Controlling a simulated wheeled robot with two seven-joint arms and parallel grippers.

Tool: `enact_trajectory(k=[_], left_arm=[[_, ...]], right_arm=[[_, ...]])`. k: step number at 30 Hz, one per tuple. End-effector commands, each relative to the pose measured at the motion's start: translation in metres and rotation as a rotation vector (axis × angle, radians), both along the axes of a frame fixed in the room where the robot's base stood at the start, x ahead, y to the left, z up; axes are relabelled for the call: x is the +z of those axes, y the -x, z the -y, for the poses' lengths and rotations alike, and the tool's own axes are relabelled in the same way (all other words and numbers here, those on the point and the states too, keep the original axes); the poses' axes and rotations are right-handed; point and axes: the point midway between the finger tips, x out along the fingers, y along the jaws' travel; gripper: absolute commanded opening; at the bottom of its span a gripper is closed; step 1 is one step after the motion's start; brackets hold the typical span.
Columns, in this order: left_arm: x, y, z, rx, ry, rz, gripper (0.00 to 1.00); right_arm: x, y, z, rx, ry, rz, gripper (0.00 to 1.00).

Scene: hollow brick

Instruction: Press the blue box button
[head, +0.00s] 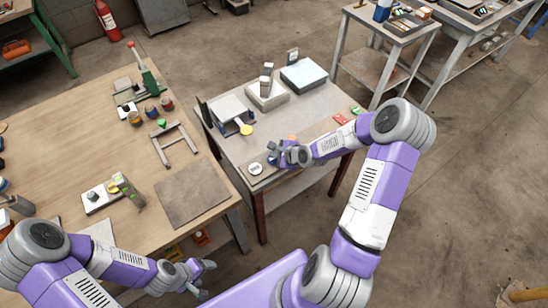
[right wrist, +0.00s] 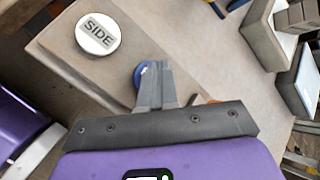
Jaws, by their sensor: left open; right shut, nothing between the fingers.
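A round blue button (right wrist: 142,70) lies on the small grey table in the right wrist view, partly hidden behind my right gripper (right wrist: 155,72). That gripper is shut and empty, its fingertips over or at the button; I cannot tell whether they touch it. In the head view my right gripper (head: 275,156) is low over the small table's near edge and hides most of the button. My left gripper (head: 203,277) is open and empty, near the front edge of the wooden table.
A white round disc marked SIDE (right wrist: 97,33) sits beside the blue button, and also shows in the head view (head: 255,168). Grey box-like devices (head: 267,92) stand further back on the small table. The wooden table (head: 70,130) at left holds tools and several cups.

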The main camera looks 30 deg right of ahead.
Motion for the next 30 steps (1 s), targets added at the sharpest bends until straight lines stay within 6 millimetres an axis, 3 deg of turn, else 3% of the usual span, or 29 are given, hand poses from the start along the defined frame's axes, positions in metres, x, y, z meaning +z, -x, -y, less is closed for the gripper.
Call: enact_trajectory(k=[30], left_arm=[[-0.0041,0.0000,0.0000,0.000,0.000,0.000,0.67]], right_arm=[[-0.0093,0.0001,0.0000,0.001,0.000,-0.001,0.00]])
